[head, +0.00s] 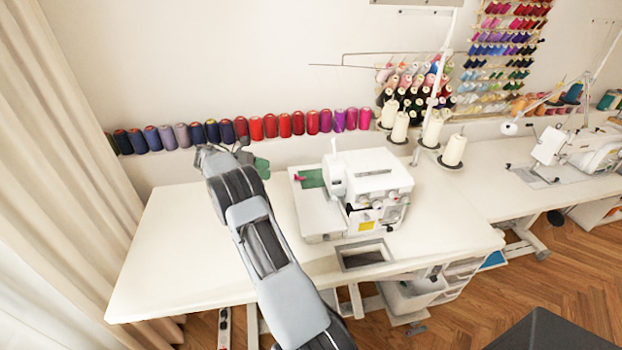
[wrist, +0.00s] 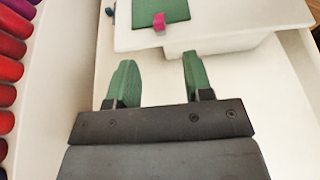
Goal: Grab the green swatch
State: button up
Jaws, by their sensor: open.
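The green swatch (head: 312,178) lies flat on the white bed of the sewing machine (head: 322,222), left of the machine's head. In the wrist view the swatch (wrist: 172,9) is at the top, cut off by the frame edge. A small pink piece (wrist: 158,21) sits at its near edge. My gripper (wrist: 158,66) is open and empty, its two green fingers apart and pointing toward the machine bed. In the head view my gripper (head: 255,155) is above the back of the table, left of the swatch and apart from it.
A row of thread spools (head: 270,126) runs along the wall behind the table. White cones (head: 399,127) stand behind the machine. The white table (head: 170,240) is clear on its left side. A rectangular opening (head: 363,257) is near the front edge.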

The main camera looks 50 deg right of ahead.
aim_at(292, 181)
jog(key=shift+p+x, duration=0.65)
jog(key=shift+x, duration=4.35)
jog(key=shift+w+f, duration=0.1)
grip_shut()
